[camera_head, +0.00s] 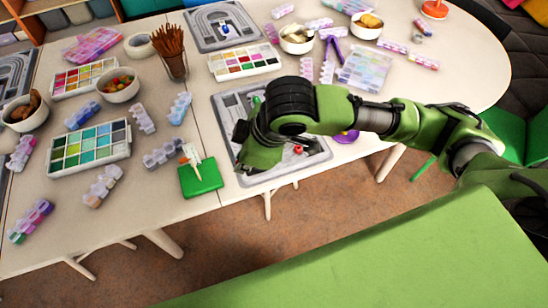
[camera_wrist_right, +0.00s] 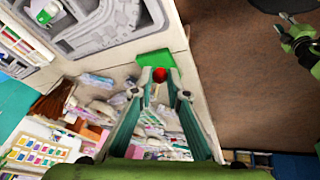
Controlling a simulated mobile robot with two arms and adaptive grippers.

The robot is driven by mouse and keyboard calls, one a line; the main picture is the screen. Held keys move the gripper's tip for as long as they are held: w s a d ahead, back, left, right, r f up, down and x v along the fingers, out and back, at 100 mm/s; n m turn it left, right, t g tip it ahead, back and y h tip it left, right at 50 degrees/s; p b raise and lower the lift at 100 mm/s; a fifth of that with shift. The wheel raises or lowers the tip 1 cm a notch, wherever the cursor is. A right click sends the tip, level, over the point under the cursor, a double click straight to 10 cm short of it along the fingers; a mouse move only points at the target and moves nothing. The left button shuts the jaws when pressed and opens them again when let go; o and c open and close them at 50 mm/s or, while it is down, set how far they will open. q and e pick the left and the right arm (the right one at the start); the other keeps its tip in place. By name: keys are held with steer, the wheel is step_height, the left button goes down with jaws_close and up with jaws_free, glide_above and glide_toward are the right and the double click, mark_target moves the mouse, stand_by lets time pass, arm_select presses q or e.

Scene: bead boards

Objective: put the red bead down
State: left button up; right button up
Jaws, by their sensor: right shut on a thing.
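The red bead (camera_wrist_right: 160,75) sits between the tips of my right gripper (camera_wrist_right: 160,91) in the right wrist view. The gripper is shut on it. Behind the bead is the green board (camera_wrist_right: 155,60); I cannot tell whether the bead touches it. In the head view the green board (camera_head: 203,182) lies at the table's front edge. A small pale and orange shape shows over its back left part, and I cannot tell if it is my fingertips. My left gripper is not seen in the head view. A green and black gripper-like part shows at the right wrist view's upper right.
A grey track tray (camera_head: 222,112) lies right of the green board, partly under my right arm. Clear bead boxes (camera_head: 163,153) and a paint palette (camera_head: 62,158) are to the left. A cup of pencils (camera_head: 176,68) stands behind. The floor is beyond the front edge.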

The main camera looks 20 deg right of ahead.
steer(key=w+d+f, duration=0.4)
steer(key=d, duration=0.1)
steer(key=w+d+f, duration=0.2)
steer(key=d+f, duration=0.1)
steer(key=shift+w+d+f, duration=0.2)
steer(key=shift+w+f, duration=0.1)
steer(key=shift+f, duration=0.2)
steer(key=f, duration=0.3)
steer(key=shift+w+d+f+p, duration=0.15)
steer(key=shift+d+f+p, duration=0.05)
steer(key=shift+f+p, duration=0.2)
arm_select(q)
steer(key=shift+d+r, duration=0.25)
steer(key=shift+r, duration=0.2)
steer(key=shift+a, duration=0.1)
arm_select(e)
steer(key=shift+f, duration=0.2)
